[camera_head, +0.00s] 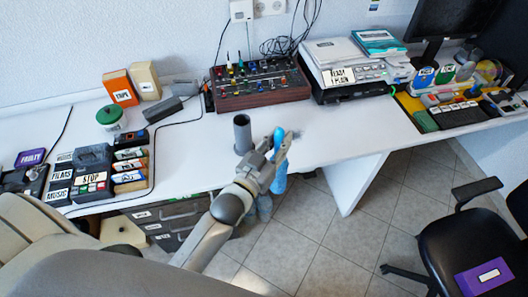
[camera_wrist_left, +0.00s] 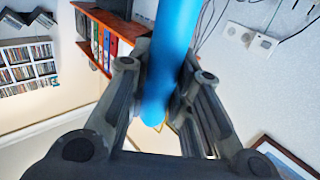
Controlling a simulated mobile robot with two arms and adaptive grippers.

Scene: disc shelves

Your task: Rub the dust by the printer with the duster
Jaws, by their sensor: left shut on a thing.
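My left gripper (camera_head: 277,150) is shut on a blue duster (camera_head: 280,178), held near the front edge of the white desk. The duster's blue end shows above and below the fingers. In the left wrist view the duster (camera_wrist_left: 172,60) is a blue rod between the two fingers (camera_wrist_left: 160,95). The white and grey printer (camera_head: 345,72) stands at the back of the desk, up and to the right of the gripper. A teal book and a white box or book lie on it. I cannot make out any dust beside it. My right gripper is not in view.
A dark grey open cylinder (camera_head: 242,134) stands just left of the gripper. A mixer with knobs (camera_head: 262,90) sits left of the printer. A yellow tray (camera_head: 410,103) lies to its right. The desk between gripper and printer is clear. A black chair (camera_head: 470,235) stands right.

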